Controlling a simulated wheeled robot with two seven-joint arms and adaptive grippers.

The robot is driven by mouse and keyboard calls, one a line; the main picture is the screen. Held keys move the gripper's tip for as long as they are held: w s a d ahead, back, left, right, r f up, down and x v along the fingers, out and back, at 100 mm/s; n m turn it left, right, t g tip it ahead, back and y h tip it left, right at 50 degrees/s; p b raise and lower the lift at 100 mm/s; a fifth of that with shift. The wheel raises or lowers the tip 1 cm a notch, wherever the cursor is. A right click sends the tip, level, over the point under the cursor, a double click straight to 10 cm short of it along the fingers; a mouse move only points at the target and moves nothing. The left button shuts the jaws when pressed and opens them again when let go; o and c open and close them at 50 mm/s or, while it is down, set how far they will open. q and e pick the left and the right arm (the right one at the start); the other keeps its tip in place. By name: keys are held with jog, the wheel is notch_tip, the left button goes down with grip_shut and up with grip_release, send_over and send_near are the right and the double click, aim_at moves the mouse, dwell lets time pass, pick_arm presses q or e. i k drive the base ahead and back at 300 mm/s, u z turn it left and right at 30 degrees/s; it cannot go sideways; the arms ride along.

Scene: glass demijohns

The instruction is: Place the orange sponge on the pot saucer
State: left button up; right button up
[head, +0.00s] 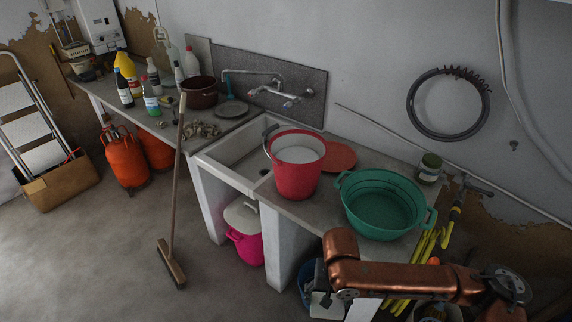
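The pot saucer appears to be the flat terracotta-orange disc (341,156) on the counter, partly hidden behind the red bucket. I cannot clearly make out the orange sponge. A small orange patch (433,262) shows beside the yellow items below the counter's right end, but it is too small to identify. My copper-coloured right arm comes in from the lower right and bends down in front of the counter.
A red bucket (297,170) and a green basin (382,204) crowd the counter around the disc. The sink (238,158) lies left of the bucket.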

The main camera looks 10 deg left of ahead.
aim_at(328, 159)
jog(key=u, duration=1.25)
jog(key=i, duration=0.75)
jog(key=z, duration=0.55)
jog(key=i, duration=0.6)
jog(key=z, duration=0.4)
